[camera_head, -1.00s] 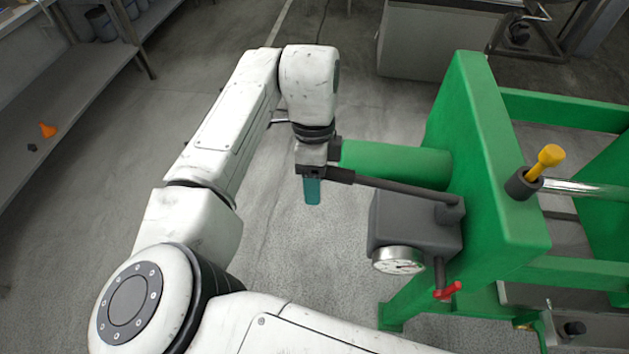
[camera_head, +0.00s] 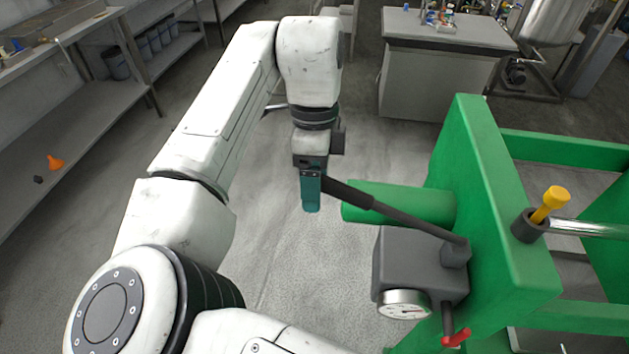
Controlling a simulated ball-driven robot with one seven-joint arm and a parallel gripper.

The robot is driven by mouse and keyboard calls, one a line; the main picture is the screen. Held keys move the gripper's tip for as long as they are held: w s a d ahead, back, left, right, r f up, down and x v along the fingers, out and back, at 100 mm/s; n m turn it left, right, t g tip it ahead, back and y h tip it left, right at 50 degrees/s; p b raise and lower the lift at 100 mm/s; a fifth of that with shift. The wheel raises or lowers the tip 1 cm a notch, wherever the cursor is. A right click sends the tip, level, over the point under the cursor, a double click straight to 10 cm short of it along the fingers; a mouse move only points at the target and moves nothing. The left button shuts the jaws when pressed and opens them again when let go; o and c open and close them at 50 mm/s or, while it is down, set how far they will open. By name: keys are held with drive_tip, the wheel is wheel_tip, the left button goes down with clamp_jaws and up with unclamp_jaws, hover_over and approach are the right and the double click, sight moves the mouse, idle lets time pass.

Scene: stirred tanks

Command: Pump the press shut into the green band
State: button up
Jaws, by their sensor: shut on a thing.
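The green press frame (camera_head: 490,210) stands at the right. A grey pump block (camera_head: 410,262) is fixed to its near left side, with a round gauge (camera_head: 405,304) on its front; its needle and any green band are too small to read. A dark pump lever (camera_head: 400,213) runs from the block up and left to my gripper (camera_head: 312,190). My gripper points down with teal fingers, shut on the lever's far end. A red-handled valve (camera_head: 456,338) sits below the block. A green cylinder (camera_head: 400,202) lies behind the lever.
A yellow-topped pin (camera_head: 550,204) stands in a dark socket by a shiny rod (camera_head: 590,228). A grey shelf (camera_head: 80,170) with an orange funnel (camera_head: 55,162) is at the left. A bench (camera_head: 440,75) stands behind. The floor between is clear.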

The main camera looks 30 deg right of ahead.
drive_tip(key=d+r+p, duration=0.5)
drive_tip(key=r+p, duration=0.6)
drive_tip(key=p, duration=0.1)
drive_tip(key=shift+s+d+r+p, duration=0.15)
drive_tip(key=shift+s+p, duration=0.1)
drive_tip(key=shift+p, duration=0.05)
idle(0.7)
drive_tip(key=shift+r+p, duration=0.1)
drive_tip(key=shift+p, duration=0.2)
idle(0.4)
